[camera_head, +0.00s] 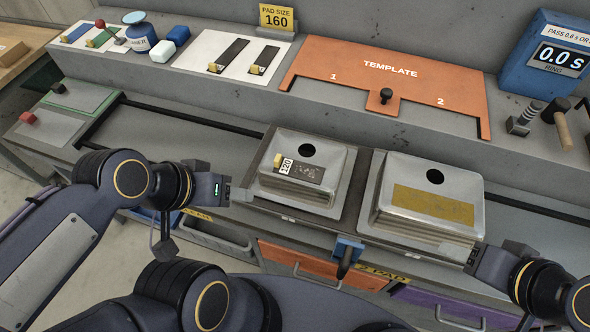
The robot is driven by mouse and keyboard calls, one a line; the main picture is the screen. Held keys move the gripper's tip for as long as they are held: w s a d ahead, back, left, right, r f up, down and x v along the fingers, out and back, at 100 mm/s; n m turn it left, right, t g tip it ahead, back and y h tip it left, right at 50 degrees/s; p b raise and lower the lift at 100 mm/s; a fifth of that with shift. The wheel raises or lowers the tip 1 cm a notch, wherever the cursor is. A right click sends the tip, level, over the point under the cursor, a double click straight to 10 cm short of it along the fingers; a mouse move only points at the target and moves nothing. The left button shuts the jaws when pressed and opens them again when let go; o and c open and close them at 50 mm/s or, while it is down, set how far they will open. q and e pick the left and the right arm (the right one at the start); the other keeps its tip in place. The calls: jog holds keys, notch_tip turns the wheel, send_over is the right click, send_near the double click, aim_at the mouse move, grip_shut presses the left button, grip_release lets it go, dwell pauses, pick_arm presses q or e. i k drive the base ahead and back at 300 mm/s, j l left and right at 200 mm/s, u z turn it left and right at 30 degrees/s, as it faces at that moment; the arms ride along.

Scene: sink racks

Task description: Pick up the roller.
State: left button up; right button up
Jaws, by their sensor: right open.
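A tool with a wooden handle and a dark cylindrical head, which looks like the roller (563,130), stands on the raised back ledge at the far right. My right gripper (474,255) is at the lower right, beside the front right corner of the right sink. It is open and well apart from the roller, which is farther back and to the right. My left gripper (240,196) is beside the left sink, pointing right. Its fingers show edge-on, so its opening cannot be told.
Two upturned metal sinks, the left (325,158) and the right (408,175), sit on racks. A grey ribbed block (523,118) stands left of the roller. A blue timer (548,58) is behind it. An orange template (375,75) lies on the ledge.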

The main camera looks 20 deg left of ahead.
aim_at(521, 127)
jog(key=k, duration=0.1)
jog(key=k+u, duration=0.3)
jog(key=u, duration=0.15)
jog(key=k+j+u, duration=0.15)
jog(key=u, duration=0.35)
jog(key=l+u, duration=0.1)
jog(key=l, duration=0.45)
jog(key=k+l, duration=0.15)
jog(key=l, duration=0.4)
jog(key=l+u, duration=0.15)
jog(key=l, duration=0.4)
jog(key=k+l+u, duration=0.1)
jog(key=l, duration=0.4)
jog(key=k, duration=0.1)
